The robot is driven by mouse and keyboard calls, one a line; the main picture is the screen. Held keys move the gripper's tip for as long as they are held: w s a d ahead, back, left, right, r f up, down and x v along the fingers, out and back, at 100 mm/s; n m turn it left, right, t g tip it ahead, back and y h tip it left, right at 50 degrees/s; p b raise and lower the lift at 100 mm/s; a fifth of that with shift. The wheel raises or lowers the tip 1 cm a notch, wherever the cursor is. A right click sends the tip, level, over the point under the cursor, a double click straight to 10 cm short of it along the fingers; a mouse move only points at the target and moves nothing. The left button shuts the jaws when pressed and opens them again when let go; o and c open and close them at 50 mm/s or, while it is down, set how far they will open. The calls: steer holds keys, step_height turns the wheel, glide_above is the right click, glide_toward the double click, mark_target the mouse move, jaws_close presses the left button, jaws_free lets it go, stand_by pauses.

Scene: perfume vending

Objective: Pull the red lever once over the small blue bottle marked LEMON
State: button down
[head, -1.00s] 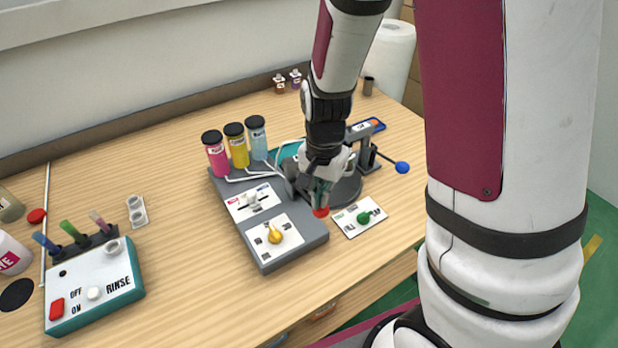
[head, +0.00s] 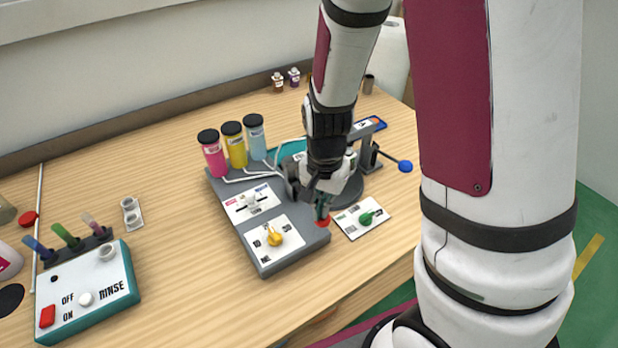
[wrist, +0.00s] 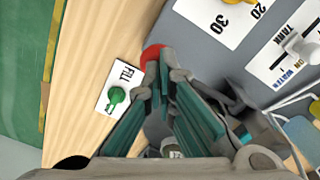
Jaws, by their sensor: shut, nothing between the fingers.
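The red lever's round knob (head: 323,222) shows at the front right edge of the grey dispenser (head: 284,262), below my fingertips. In the wrist view the red knob (wrist: 152,54) is right at the fingertips, partly covered by them. My gripper (head: 322,211) is shut with nothing between its fingers, and its tips (wrist: 160,74) touch or nearly touch the knob. The lever's shaft is hidden. I cannot make out the small blue LEMON bottle; my arm and gripper cover the round dark platform (head: 350,190) behind.
A FILL plate with a green knob (head: 366,218) lies just right of the red knob. The dispenser carries a yellow knob (head: 275,239) and pink, yellow and blue cylinders (head: 255,137). A blue-tipped lever (head: 405,166) sticks out right. A RINSE box (head: 88,290) stands left.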

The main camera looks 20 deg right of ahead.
steer(key=shift+f+b, duration=0.55)
steer(key=shift+f, duration=0.5)
steer(key=shift+r, duration=0.1)
steer(key=shift+s+r+p, duration=0.1)
steer(key=shift+r+p, duration=1.85)
steer(key=shift+r, duration=0.45)
steer(key=shift+r+p, duration=1.5)
steer(key=shift+r, duration=0.8)
steer(key=s+r+n+t, duration=0.1)
steer(key=s+r+n, duration=0.15)
steer(key=r, duration=0.55)
steer(key=s+r+n+t, duration=0.2)
steer(key=s+r, duration=0.1)
steer(key=r, duration=0.6)
steer(key=s+r+n+t, duration=0.2)
steer(key=s+r+n, duration=0.3)
steer(key=s+r, duration=0.3)
steer(key=s, duration=0.3)
steer(key=shift+r+t, duration=0.25)
steer(key=shift+t, duration=0.05)
